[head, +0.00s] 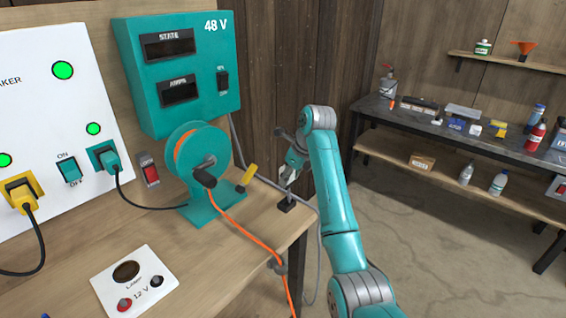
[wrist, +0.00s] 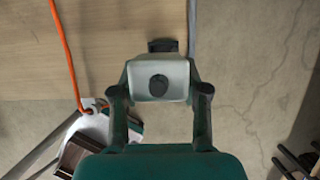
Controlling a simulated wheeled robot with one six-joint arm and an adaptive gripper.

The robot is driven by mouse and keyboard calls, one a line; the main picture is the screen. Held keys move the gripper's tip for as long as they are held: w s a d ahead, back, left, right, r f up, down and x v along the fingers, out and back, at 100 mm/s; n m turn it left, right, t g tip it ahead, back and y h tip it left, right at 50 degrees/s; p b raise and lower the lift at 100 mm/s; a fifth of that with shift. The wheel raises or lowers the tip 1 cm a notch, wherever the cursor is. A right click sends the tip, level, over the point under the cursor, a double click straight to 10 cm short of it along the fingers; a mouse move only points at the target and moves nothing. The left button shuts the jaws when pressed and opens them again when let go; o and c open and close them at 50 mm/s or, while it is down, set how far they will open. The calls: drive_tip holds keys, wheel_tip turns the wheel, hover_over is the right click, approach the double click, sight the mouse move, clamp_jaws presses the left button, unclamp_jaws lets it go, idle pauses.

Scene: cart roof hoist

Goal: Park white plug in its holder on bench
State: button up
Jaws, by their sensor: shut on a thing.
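My gripper (head: 291,172) points down over the right end of the wooden bench (head: 140,228). It is shut on the white plug (wrist: 178,72), a pale rounded block with a dark round spot in its near face, between both fingers in the wrist view. In the head view the plug is mostly hidden by the fingers. A small black holder (head: 286,204) stands at the bench's right edge, just below the gripper. In the wrist view a dark block (wrist: 163,45), likely this holder, shows just past the plug. I cannot tell whether plug and holder touch.
A teal reel (head: 197,160) with an orange cable (head: 245,234) stands left of the gripper, beside a yellow piece (head: 248,176). A grey cable (head: 300,199) runs by the bench edge. Open floor (head: 440,235) lies to the right, before a cluttered side bench (head: 455,142).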

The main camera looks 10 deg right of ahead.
sight(291, 186)
drive_tip(key=shift+w, duration=0.4)
drive_tip(key=shift+r, duration=0.15)
drive_tip(key=shift+s+f, duration=0.1)
drive_tip(key=shift+f, duration=2.8)
drive_tip(key=shift+f, duration=1.45)
drive_tip(key=o, duration=1.4)
drive_tip(key=shift+v, duration=3.75)
